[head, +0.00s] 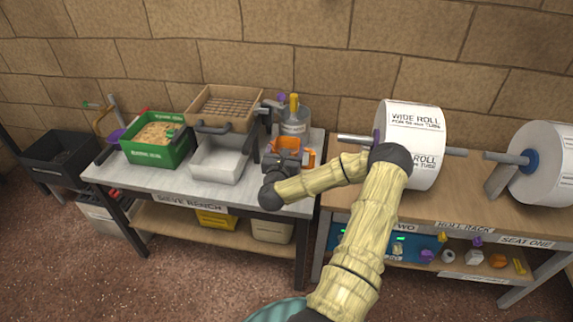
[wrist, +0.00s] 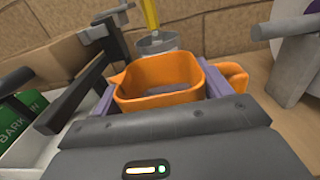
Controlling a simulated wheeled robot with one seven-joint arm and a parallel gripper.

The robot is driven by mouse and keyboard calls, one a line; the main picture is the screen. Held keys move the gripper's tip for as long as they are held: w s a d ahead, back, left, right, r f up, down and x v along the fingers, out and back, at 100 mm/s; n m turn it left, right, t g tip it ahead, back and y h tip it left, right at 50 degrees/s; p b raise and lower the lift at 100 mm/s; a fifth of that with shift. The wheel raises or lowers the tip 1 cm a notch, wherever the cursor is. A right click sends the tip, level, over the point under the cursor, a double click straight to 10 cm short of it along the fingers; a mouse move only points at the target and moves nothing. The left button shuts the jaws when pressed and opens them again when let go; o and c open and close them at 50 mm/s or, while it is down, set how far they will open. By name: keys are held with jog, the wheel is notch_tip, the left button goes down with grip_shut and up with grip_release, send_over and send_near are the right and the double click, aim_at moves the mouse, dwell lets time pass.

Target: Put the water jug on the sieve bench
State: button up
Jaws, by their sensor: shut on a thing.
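The orange water jug (wrist: 160,82) is between the purple fingers of my gripper (wrist: 158,88) in the wrist view, its open top facing the camera and its handle at the right. In the head view the jug (head: 310,157) shows in part behind my gripper (head: 286,152), at the right end of the sieve bench (head: 240,196). My gripper is shut on the jug. The jug's base is hidden, so I cannot tell whether it touches the bench top.
A grey bucket (head: 295,121) with a yellow handle stands behind the jug. A sieve (head: 222,108), a metal tray (head: 219,163) and a green bin (head: 155,140) fill the bench to the left. The roll rack table (head: 470,192) with a wide roll (head: 412,140) is to the right.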

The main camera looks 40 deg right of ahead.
jog(key=shift+w+f, duration=0.1)
jog(key=shift+f, duration=0.45)
jog(key=shift+f+b, duration=0.35)
jog(key=shift+f, duration=1.5)
jog(key=shift+f, duration=0.15)
jog(key=o, duration=1.4)
jog(key=shift+o, duration=0.2)
